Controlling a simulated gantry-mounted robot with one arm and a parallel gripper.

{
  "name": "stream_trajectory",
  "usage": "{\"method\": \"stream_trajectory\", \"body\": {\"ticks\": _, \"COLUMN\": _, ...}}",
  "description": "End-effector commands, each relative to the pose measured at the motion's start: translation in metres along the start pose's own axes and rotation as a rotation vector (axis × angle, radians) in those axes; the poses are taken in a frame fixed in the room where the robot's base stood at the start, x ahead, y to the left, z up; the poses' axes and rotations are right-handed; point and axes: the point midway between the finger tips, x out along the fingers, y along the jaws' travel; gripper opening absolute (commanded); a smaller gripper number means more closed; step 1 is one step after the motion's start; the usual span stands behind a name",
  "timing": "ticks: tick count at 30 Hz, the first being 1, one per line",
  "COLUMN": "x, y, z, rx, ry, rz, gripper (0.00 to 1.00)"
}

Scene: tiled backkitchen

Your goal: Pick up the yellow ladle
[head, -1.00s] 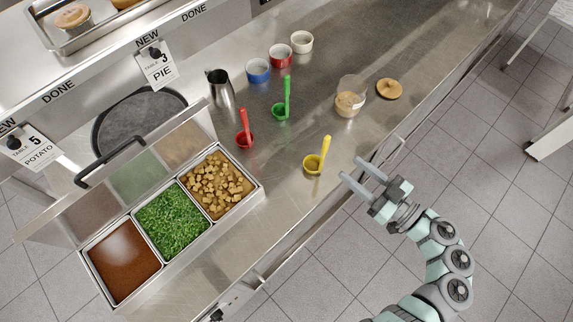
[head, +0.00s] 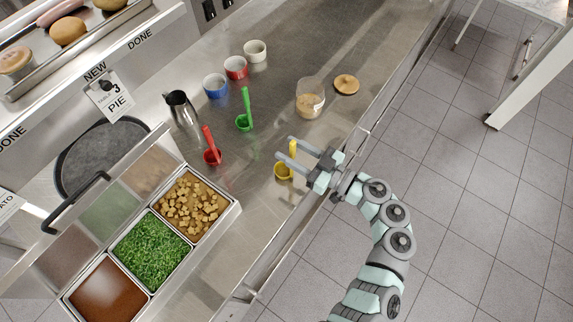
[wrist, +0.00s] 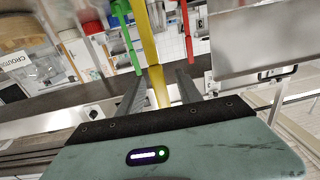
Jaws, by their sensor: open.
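The yellow ladle (head: 284,172) stands on the steel counter, its bowl down and its handle upright. My gripper (head: 284,149) is open, its two fingers reaching over the counter on either side of the ladle's handle in the head view. In the wrist view the yellow handle (wrist: 149,45) rises between the two fingers of my gripper (wrist: 160,85). I cannot tell whether either finger touches it. The ladle's bowl is not clear in the wrist view.
A red ladle (head: 212,157) and a green ladle (head: 244,122) stand behind on the counter. A jar (head: 310,98), a steel pitcher (head: 182,110) and small bowls (head: 235,68) are farther back. Food bins (head: 236,207) are at lower left.

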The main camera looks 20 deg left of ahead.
Motion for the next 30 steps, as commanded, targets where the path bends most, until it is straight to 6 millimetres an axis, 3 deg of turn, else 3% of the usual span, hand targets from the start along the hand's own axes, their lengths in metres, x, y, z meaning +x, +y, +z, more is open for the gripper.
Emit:
{"method": "stream_trajectory", "body": {"ticks": 2, "x": -0.0005, "y": 0.0001, "z": 0.0001, "rx": 0.000, "ry": 0.000, "rz": 0.000, "gripper": 0.42}}
{"method": "stream_trajectory", "body": {"ticks": 17, "x": -0.0008, "y": 0.0000, "z": -0.0001, "rx": 0.000, "ry": 0.000, "rz": 0.000, "gripper": 0.01}}
{"method": "stream_trajectory", "body": {"ticks": 30, "x": -0.0008, "y": 0.0000, "z": -0.0003, "rx": 0.000, "ry": 0.001, "rz": 0.000, "gripper": 0.00}}
